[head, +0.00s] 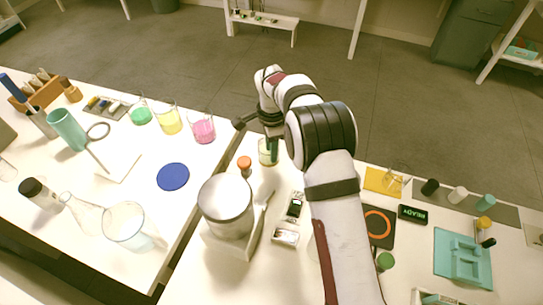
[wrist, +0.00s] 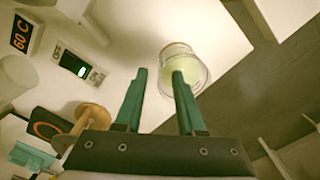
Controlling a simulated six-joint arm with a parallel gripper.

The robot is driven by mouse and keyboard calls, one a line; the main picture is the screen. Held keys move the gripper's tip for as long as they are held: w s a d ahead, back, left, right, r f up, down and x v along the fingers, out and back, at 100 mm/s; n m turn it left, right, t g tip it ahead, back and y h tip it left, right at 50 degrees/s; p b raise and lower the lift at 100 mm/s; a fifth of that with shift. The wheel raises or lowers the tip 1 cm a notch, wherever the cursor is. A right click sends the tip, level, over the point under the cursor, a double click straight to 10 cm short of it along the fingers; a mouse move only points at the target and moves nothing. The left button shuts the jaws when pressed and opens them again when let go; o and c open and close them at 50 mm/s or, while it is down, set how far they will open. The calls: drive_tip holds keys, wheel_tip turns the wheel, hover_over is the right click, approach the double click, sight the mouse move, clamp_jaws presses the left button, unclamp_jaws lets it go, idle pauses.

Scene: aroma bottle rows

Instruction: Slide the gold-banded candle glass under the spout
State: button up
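The candle glass (head: 265,157) stands near the table's far edge in the head view, partly hidden by my gripper (head: 271,148). In the wrist view the glass (wrist: 185,62) is clear with pale yellow-green contents. A gold band is hard to make out. My gripper's two teal fingers (wrist: 159,74) are apart, and the right fingertip overlaps the glass in the picture. I cannot tell whether it touches. A metal pot (head: 227,208) sits on a white stand, left of and nearer than the glass. A pale bar (head: 259,228) slants beside the pot; I cannot tell which part is the spout.
The switch (wrist: 76,66) and 60 C display (wrist: 20,33) lie left in the wrist view. Beakers, including a pink one (head: 203,129), stand left.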

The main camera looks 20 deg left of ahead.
sight(271, 166)
drive_tip(key=shift+f, duration=2.1)
clamp_jaws()
